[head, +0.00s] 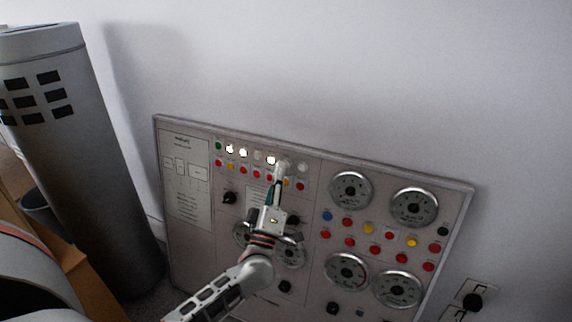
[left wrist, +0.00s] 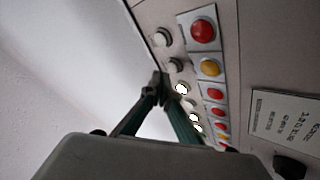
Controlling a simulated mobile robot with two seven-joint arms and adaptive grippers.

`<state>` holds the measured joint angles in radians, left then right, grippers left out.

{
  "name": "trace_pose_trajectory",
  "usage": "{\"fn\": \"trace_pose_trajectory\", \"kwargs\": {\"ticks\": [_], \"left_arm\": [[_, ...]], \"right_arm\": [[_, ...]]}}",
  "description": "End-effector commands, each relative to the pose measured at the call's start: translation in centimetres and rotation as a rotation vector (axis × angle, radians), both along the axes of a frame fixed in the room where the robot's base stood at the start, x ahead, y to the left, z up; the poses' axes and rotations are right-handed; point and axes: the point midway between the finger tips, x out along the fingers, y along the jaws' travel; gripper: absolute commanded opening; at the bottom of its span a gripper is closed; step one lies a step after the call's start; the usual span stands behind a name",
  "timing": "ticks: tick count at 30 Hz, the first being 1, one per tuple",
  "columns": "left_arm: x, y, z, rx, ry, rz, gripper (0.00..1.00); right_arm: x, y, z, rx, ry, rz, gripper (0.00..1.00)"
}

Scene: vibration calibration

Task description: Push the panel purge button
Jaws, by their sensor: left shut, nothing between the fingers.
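The grey control panel (head: 190,255) leans against the wall and carries rows of buttons, lamps and dials. My left gripper (head: 281,170) is shut and empty, with its fingertips at the upper button rows, over the right part of the white row. In the left wrist view the closed fingertips (left wrist: 160,83) are beside the white buttons, close to a white button (left wrist: 176,65); whether they touch it I cannot tell. A red button (left wrist: 202,30) and a yellow button (left wrist: 210,67) are in the neighbouring row. The labels are too small to read, so I cannot tell which is purge. My right gripper is not in view.
A grey cylinder with dark square openings (head: 70,150) stands left of the panel. Round dials (head: 351,190) and more coloured buttons fill the panel's right side. A wall socket (head: 472,299) is at the lower right. The wall above the panel is clear.

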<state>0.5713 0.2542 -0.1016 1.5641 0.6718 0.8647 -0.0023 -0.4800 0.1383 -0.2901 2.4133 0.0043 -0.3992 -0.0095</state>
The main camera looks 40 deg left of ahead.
Motion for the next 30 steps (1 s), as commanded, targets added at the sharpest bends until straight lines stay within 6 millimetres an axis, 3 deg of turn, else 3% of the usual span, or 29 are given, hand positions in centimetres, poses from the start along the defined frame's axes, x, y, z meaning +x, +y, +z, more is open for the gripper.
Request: {"fn": "trace_pose_trajectory", "kwargs": {"ticks": [30], "left_arm": [[1.1,0.3,-0.2,0.0,0.0,0.0,0.0]], "right_arm": [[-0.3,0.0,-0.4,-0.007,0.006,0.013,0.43]]}}
